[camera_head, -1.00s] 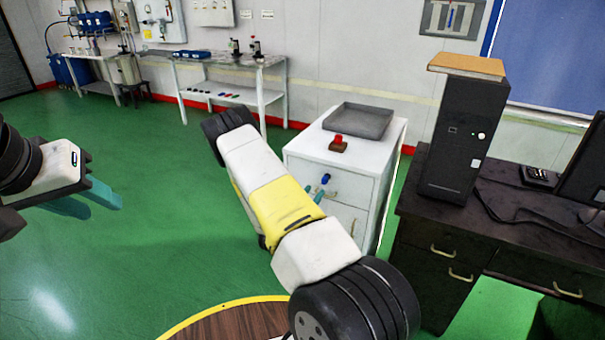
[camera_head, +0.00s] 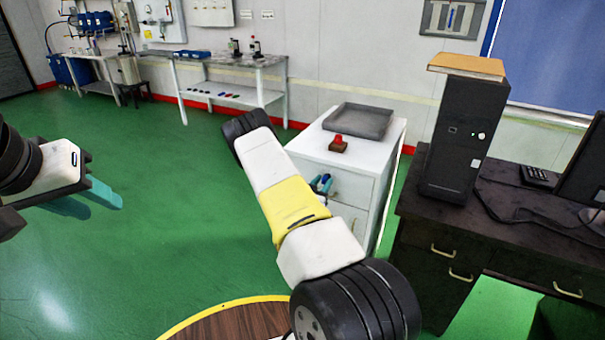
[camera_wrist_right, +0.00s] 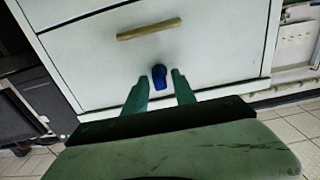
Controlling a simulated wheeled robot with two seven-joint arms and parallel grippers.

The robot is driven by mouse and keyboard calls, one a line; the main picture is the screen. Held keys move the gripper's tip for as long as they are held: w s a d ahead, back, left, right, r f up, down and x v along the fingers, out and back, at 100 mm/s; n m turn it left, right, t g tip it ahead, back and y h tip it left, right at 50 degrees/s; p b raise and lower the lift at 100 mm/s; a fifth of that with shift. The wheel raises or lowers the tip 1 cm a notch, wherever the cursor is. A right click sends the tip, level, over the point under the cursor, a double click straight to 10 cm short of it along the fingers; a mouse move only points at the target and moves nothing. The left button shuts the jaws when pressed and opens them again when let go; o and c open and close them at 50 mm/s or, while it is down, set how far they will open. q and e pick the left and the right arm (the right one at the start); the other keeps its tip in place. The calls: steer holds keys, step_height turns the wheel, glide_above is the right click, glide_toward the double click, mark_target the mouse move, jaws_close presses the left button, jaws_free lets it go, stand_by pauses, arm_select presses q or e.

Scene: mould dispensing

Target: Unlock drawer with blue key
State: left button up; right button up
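The blue key (camera_wrist_right: 159,78) sits at the front of the white drawer cabinet, below a brass handle (camera_wrist_right: 148,29) in the right wrist view. It also shows small in the head view (camera_head: 326,180). My right gripper (camera_wrist_right: 158,85) is open, with one teal finger on each side of the key; I cannot tell whether they touch it. In the head view my right gripper (camera_head: 321,184) is partly hidden behind my arm. The white cabinet (camera_head: 375,150) has drawers in its front face. My left gripper (camera_head: 95,200) hangs over the floor at the left, its teal fingers apart and empty.
A grey tray (camera_head: 358,120) and a red piece on a dark base (camera_head: 338,145) stand on the cabinet top. A dark desk (camera_head: 490,215) with a computer tower (camera_head: 458,140) is at the right. A workbench (camera_head: 230,62) stands at the back. Green floor is free at the left.

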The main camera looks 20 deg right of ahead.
jaws_close()
steer(key=shift+n, duration=0.3)
steer(key=n, duration=0.3)
steer(key=shift+a+n, duration=0.1)
steer(key=shift+n, duration=0.2)
steer(key=n, duration=0.3)
steer(key=shift+w+n, duration=0.1)
steer(key=shift+n, duration=0.2)
steer(key=n, duration=0.5)
steer(key=shift+f, duration=0.1)
steer(key=n, duration=0.5)
steer(key=shift+f, duration=0.1)
steer(key=shift+n, duration=0.3)
